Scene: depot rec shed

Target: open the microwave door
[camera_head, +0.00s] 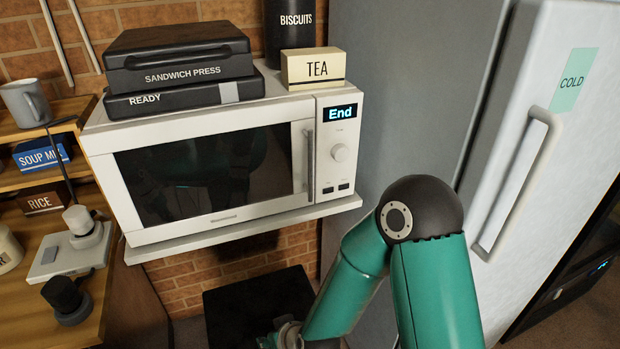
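The white microwave (115,180) stands on a shelf against the brick wall. Its dark-windowed door (200,175) looks shut. The upright grey door handle (309,165) is at the door's right edge, beside the control panel with a knob and a display reading "End". My green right arm comes in from the bottom right, its dark elbow joint in front of the fridge. Its forearm runs down and left to a wrist part at the bottom edge, below the microwave and apart from it. No fingers of the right gripper show. My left gripper is out of view.
A sandwich press (180,55), a tea box (313,68) and a biscuits tin (290,30) sit on the microwave. A fridge (540,90) with a long handle stands right. A wooden bench (25,310) with a mug (26,102) above is left. A black surface (245,310) lies below.

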